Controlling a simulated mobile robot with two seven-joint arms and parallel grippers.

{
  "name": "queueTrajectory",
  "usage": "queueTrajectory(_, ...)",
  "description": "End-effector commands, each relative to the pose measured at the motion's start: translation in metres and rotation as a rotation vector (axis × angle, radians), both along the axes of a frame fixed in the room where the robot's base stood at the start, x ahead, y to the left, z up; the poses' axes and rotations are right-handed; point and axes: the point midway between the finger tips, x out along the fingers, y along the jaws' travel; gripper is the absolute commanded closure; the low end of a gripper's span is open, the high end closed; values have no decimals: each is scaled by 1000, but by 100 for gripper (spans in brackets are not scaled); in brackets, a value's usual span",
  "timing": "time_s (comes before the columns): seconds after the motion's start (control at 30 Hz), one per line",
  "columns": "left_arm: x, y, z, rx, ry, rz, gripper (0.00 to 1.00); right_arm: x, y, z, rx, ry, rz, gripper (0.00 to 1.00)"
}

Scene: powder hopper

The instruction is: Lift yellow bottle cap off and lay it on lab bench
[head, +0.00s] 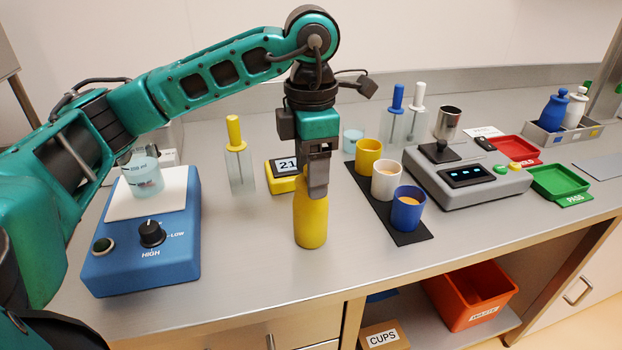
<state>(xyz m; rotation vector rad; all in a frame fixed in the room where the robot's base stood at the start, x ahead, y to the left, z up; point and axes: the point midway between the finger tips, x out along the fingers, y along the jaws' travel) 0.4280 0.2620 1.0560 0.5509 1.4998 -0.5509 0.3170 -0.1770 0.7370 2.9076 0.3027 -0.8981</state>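The yellow bottle (310,223) stands upright on the lab bench (258,262), near its front edge. My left gripper (318,190) points straight down over the bottle's top, with its fingers in front of the neck. The fingers are seen nearly edge-on and hide the cap, so I cannot tell whether they are closed on it. My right gripper is not in view.
A blue hotplate (150,255) with a beaker (143,178) stands left. A black mat (405,232) with yellow, white and blue cups (408,208) lies right of the bottle. A yellow display (284,175) is close behind. Bench around the bottle's left and front is clear.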

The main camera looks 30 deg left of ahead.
Motion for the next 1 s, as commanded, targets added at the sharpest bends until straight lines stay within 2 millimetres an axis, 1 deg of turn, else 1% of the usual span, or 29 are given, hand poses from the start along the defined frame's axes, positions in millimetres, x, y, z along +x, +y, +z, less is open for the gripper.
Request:
queueTrajectory(0.03,0,0,0,0,0,0,42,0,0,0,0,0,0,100)
queueTrajectory(0.07,0,0,0,0,0,0,44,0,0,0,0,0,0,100)
queueTrajectory(0.4,0,0,0,0,0,0,77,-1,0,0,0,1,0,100)
queueTrajectory(0.63,0,0,1,-1,-1,0,77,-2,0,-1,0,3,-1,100)
queueTrajectory(0.77,0,0,5,-1,-2,0,77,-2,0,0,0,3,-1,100)
queueTrajectory(0.87,1,0,14,0,-4,0,77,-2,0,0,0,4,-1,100)
queueTrajectory(0.97,1,-1,29,-2,-5,-1,77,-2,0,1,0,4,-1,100)
queueTrajectory(1.0,1,0,38,-2,-7,0,77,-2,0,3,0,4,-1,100)
